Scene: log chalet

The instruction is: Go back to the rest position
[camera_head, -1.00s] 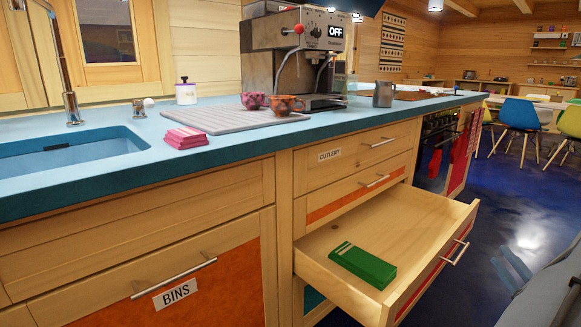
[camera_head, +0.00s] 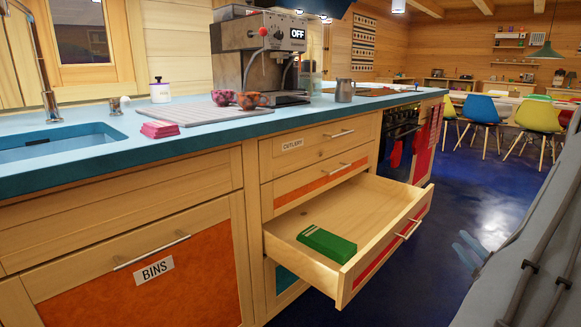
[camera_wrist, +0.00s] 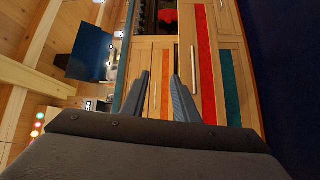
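My gripper (camera_wrist: 160,76) shows in the wrist view with its two grey fingers apart and nothing between them. It is open and empty. The wrist camera looks at the kitchen cabinets turned on their side, with wooden fronts and red and teal panels. In the head view, my grey arm fills the lower right edge. Pale blue-grey finger shapes (camera_head: 470,249) stick out to its left over the dark floor, apart from the open drawer (camera_head: 380,243).
The pulled-out drawer holds a green packet (camera_head: 327,243). The blue counter (camera_head: 210,137) carries pink napkins (camera_head: 160,129), cups, a coffee machine (camera_head: 262,55) and a metal jug (camera_head: 345,90). Chairs and a table stand at the back right. Dark blue floor (camera_head: 450,200) is clear between.

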